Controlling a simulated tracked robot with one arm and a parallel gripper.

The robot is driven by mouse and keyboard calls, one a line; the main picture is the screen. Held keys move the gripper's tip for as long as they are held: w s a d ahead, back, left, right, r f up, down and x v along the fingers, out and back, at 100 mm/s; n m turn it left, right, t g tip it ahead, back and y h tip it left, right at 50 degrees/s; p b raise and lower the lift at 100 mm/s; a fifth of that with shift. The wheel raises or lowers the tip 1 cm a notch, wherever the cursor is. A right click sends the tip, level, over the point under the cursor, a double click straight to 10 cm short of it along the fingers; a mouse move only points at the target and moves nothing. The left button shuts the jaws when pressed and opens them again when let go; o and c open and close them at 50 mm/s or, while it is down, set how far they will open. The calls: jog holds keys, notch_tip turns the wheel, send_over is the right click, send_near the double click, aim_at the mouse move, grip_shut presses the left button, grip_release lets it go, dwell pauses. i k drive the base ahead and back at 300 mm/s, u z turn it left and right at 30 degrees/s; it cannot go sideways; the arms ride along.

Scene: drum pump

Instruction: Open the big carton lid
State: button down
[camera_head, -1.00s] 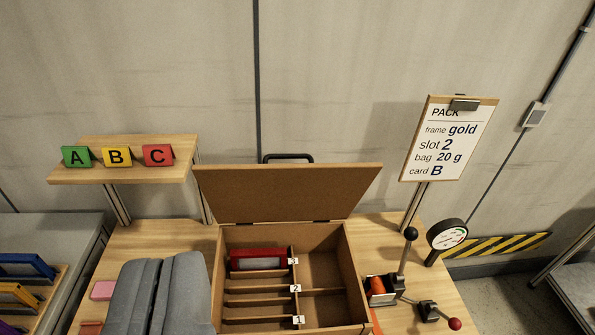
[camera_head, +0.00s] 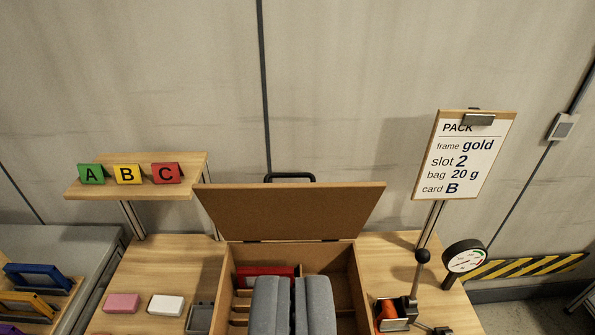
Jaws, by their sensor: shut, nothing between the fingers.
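The big carton (camera_head: 358,300) stands on the wooden bench. Its brown lid (camera_head: 300,212) is open, raised at the back edge and leaning back, with a black handle (camera_head: 290,177) at its top. My gripper (camera_head: 292,305) is shut and empty, in front of the lid and over the carton's opening in the picture. A red item (camera_head: 265,271) shows in a compartment at the back left. I see no contact between my gripper and the lid.
A shelf at left holds cards A (camera_head: 91,174), B (camera_head: 127,174) and C (camera_head: 166,173). Pink (camera_head: 122,303) and white (camera_head: 166,305) blocks lie left of the carton. A gauge (camera_head: 463,257), a lever (camera_head: 422,256) and the PACK sign (camera_head: 464,155) stand at right.

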aim_at(265, 211)
jog(key=i, duration=0.95)
jog(key=u, duration=0.05)
